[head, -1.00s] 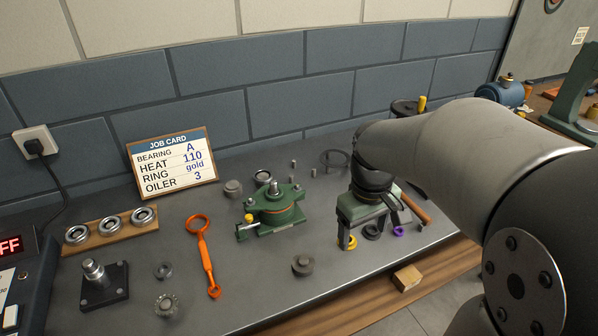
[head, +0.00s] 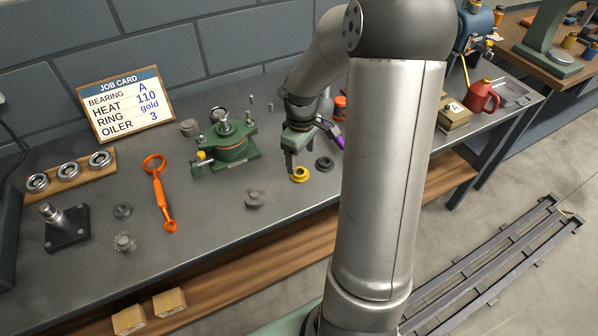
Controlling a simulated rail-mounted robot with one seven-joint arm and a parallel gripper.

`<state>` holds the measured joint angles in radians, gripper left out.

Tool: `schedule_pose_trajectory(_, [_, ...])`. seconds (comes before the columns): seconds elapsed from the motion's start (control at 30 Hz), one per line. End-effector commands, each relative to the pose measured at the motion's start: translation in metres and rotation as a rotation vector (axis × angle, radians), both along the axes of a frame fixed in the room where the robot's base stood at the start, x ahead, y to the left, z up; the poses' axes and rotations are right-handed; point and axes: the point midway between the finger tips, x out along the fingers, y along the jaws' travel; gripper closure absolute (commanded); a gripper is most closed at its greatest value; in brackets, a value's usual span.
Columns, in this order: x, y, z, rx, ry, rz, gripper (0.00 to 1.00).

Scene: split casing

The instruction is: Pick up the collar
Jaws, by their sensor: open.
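I cannot tell for sure which part is the collar. Candidates are a small dark grey ring (head: 122,211) at the left front and a grey round part (head: 255,199) at the front middle. My gripper (head: 303,163) is open and points down over the right part of the bench, by the gold ring (head: 299,175). One finger stands right beside or above that ring; the other finger is partly hidden. A black ring (head: 325,164) lies to the right. Nothing is seen between the fingers. My arm hides part of the bench.
A green bearing housing (head: 226,148) stands left of my gripper. An orange spanner (head: 159,190), a bearing rack (head: 70,172), a black post stand (head: 66,229) and a toothed part (head: 124,242) lie further left. The job card (head: 124,102) leans at the back.

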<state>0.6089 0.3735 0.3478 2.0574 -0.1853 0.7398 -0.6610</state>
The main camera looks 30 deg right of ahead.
Motion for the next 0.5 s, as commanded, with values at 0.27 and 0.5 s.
schedule_pose_trajectory(0.27, [0.002, 0.002, -0.022, 0.002, 0.004, 0.001, 0.24])
schedule_pose_trajectory(0.5, [0.005, 0.002, -0.055, 0.0, 0.001, 0.001, 0.24])
